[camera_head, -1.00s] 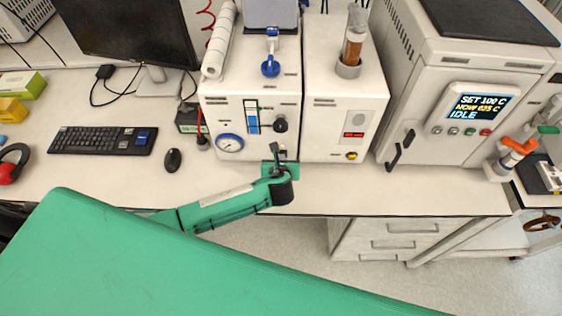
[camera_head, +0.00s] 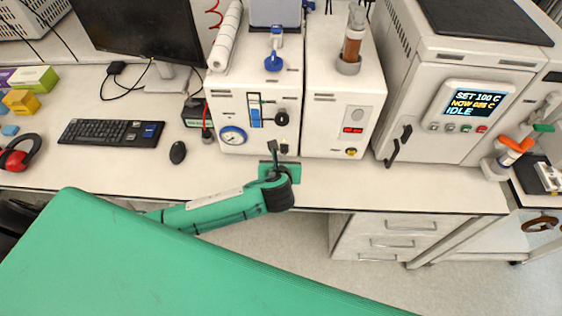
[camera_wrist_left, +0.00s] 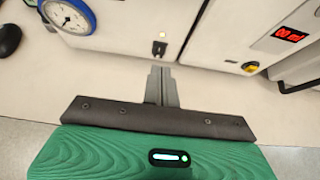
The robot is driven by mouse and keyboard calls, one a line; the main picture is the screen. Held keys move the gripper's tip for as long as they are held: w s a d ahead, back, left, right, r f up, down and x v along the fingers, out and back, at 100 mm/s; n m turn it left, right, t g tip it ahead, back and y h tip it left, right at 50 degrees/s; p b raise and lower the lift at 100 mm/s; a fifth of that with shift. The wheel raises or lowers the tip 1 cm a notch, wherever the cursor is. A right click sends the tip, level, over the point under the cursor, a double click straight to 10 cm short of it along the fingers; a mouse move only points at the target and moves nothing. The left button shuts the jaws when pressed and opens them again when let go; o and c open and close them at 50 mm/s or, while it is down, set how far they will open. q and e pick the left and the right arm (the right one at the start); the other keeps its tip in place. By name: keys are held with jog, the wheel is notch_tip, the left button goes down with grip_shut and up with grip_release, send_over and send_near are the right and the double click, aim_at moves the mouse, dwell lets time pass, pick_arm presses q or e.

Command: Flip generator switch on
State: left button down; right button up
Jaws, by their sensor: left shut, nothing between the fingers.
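A white generator unit (camera_head: 233,110) stands on the bench with a blue-rimmed gauge, a flow tube and a black knob on its front. In the left wrist view, a small black switch (camera_wrist_left: 159,48) is low on its front, under a small pale-yellow light (camera_wrist_left: 163,35). I cannot tell the switch's position. My left gripper (camera_head: 274,147) is shut and empty at the unit's lower front. In the left wrist view its fingertips (camera_wrist_left: 160,70) point at the switch, just below it; contact is unclear. My right gripper is not in view.
A second white unit (camera_head: 326,100) with a red display and yellow-ringed button (camera_head: 351,152) adjoins on the right. A large oven-like unit (camera_head: 455,90) with a screen is further right. A mouse (camera_head: 178,152) and keyboard (camera_head: 110,132) lie left. The bench's front strip is mostly clear.

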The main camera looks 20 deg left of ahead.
pick_arm(q)
jog(key=shift+s+r, duration=0.35)
jog(key=shift+r, duration=0.3)
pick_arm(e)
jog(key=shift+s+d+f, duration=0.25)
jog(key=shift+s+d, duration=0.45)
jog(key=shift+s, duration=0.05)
